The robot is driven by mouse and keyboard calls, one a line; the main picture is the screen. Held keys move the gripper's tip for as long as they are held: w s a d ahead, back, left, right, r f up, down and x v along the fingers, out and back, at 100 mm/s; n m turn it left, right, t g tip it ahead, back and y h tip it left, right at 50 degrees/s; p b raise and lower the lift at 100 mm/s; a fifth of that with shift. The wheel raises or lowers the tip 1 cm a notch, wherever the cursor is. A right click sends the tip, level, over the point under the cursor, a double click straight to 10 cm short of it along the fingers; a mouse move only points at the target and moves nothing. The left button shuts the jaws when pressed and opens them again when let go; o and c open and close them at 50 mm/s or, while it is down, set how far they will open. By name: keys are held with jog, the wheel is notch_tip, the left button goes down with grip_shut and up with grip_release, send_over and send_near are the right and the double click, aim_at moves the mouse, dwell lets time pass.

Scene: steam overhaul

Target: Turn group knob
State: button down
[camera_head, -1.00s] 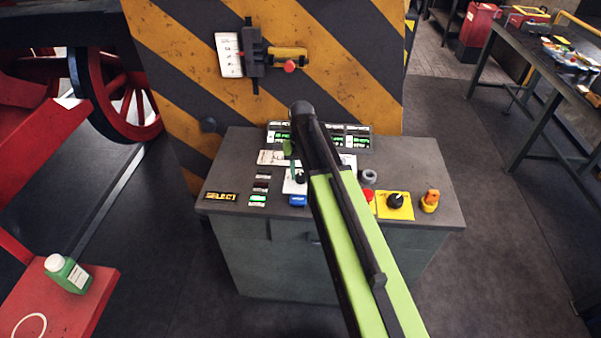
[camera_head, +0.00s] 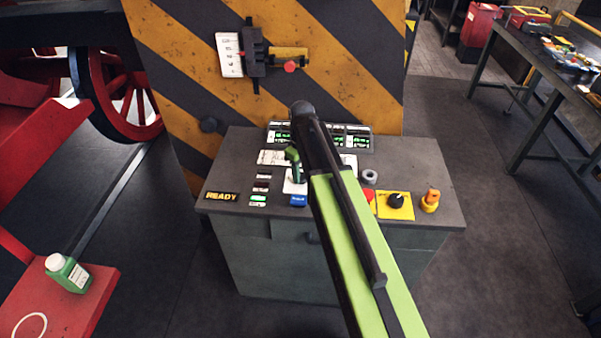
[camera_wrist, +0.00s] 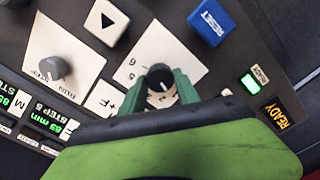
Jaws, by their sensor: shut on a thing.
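The group knob (camera_wrist: 161,79) is a black knob with a white pointer mark, on a white plate (camera_wrist: 165,45) printed with digits, in the wrist view. My gripper (camera_wrist: 160,92) has its green fingers on either side of the knob and is shut on it. In the head view my gripper (camera_head: 295,168) reaches down to the console top, left of my arm, and largely hides the knob. The plate's other digits are partly covered by the fingers.
A blue RESET button (camera_wrist: 211,22) stands close to the knob. Another knob (camera_wrist: 54,67) and a play-symbol button (camera_wrist: 106,20) are on the same console (camera_head: 240,150). A lit display reads READY (camera_head: 221,196). A black-and-yellow striped panel (camera_head: 350,60) rises behind.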

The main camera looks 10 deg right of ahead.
aim_at(301, 175)
jog(key=shift+w+n, duration=0.1)
jog(key=shift+n, duration=0.3)
jog(key=c, duration=0.9)
grip_release()
notch_tip(301, 175, up, 17)
jog(key=p, duration=1.7)
jog(key=shift+r, duration=0.15)
